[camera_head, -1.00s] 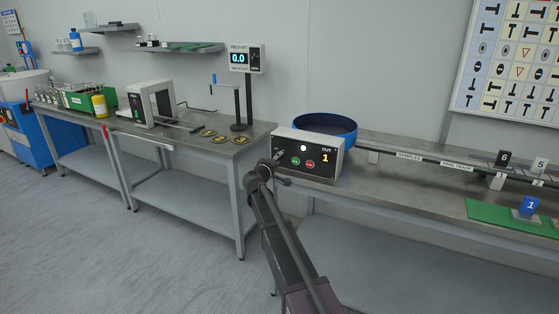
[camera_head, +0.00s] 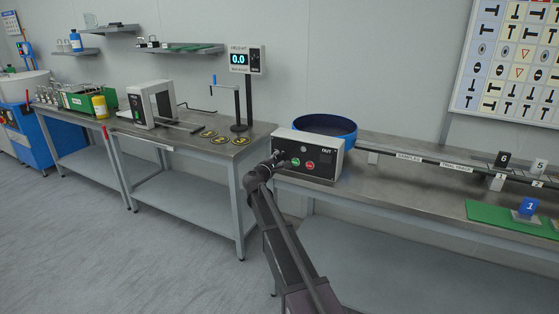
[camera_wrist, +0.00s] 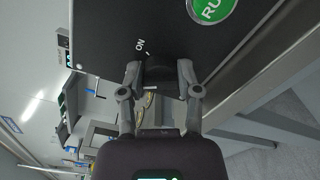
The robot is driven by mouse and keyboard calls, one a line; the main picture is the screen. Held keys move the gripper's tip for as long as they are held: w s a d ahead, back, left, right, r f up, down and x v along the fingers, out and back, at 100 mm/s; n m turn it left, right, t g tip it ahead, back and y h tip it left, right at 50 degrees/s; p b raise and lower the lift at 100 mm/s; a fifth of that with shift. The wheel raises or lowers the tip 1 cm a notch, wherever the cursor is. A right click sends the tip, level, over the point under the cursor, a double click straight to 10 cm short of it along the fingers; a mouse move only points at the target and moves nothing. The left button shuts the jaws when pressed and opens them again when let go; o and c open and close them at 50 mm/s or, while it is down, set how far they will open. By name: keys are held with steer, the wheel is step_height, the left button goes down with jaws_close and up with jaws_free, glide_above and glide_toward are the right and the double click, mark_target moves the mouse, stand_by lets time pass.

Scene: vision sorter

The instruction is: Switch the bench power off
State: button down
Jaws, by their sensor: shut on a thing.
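The control box (camera_head: 325,160) stands at the left end of the right bench, with a dark front panel, a green button (camera_head: 295,161), a red button (camera_head: 310,164) and an OUT label. Its lamp (camera_head: 303,150) is dark and no digit shows under OUT. My gripper (camera_head: 279,157) is at the left part of the panel. In the wrist view my gripper (camera_wrist: 160,78) is shut on a dark rotary knob (camera_wrist: 160,76), with an ON mark above it. The green RUN button (camera_wrist: 211,6) is at the top right there. The knob's far side is hidden.
A blue bowl (camera_head: 325,126) stands behind the box. A rail (camera_head: 430,160) with numbered blocks runs right along the bench, above a green mat (camera_head: 500,217). The left bench (camera_head: 180,137) holds a display stand and dark discs. The floor in front is clear.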

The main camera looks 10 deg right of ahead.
steer(key=shift+a+n, duration=0.1)
steer(key=shift+n, duration=0.2)
steer(key=shift+c, duration=1.5)
jaws_free()
steer(key=v, duration=1.2)
